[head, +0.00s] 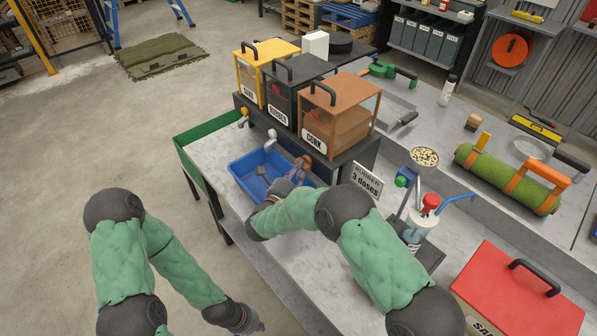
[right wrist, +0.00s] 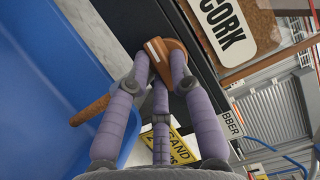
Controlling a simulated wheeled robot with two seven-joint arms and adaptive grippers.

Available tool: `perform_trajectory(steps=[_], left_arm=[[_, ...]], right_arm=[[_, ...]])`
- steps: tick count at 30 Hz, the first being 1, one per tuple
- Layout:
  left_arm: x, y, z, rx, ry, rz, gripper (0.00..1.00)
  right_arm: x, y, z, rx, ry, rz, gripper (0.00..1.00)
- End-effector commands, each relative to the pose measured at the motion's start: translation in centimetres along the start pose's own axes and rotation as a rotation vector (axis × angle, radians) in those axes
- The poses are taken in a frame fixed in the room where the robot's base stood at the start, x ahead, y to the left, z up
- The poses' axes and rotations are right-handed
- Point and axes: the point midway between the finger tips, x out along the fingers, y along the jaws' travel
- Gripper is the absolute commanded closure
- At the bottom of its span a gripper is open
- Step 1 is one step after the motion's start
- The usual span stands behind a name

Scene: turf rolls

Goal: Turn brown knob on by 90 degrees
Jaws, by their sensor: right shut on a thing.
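The brown knob (right wrist: 172,52) is on the front of the dark base below the cork dispenser (head: 333,115). In the right wrist view, the purple-grey fingers of my right gripper (right wrist: 160,72) are closed around the knob, with a white mark showing on its top. A brown spout (right wrist: 92,109) slants down to the left from the knob area. In the head view, my right gripper (head: 297,178) is at the blue bin's far right side, partly hidden by my arm. My left gripper (head: 250,322) hangs low at the bottom edge; its fingers are too unclear to read.
The blue bin (head: 238,168) stands below the dispensers. The yellow (head: 258,54) and black (head: 289,78) dispensers are left of the cork one.

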Motion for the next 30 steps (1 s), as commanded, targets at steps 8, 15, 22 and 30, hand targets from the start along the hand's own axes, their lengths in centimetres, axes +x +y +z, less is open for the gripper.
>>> perform_trajectory(steps=[8,15,22,30], left_arm=[[0.5,-0.2,0.0,0.0,0.0,0.0,1.0],[0.5,-0.2,0.0,0.0,0.0,0.0,1.0],[0.5,-0.2,0.0,0.0,0.0,0.0,1.0],[0.5,-0.2,0.0,0.0,0.0,0.0,1.0]], right_arm=[[0.0,0.1,0.0,0.041,-0.001,-0.016,1.0],[0.0,0.1,0.0,0.039,-0.001,-0.015,0.54],[0.0,0.1,0.0,0.04,-0.001,-0.016,0.54],[-1.9,0.1,0.1,0.039,-0.004,-0.016,0.54]])
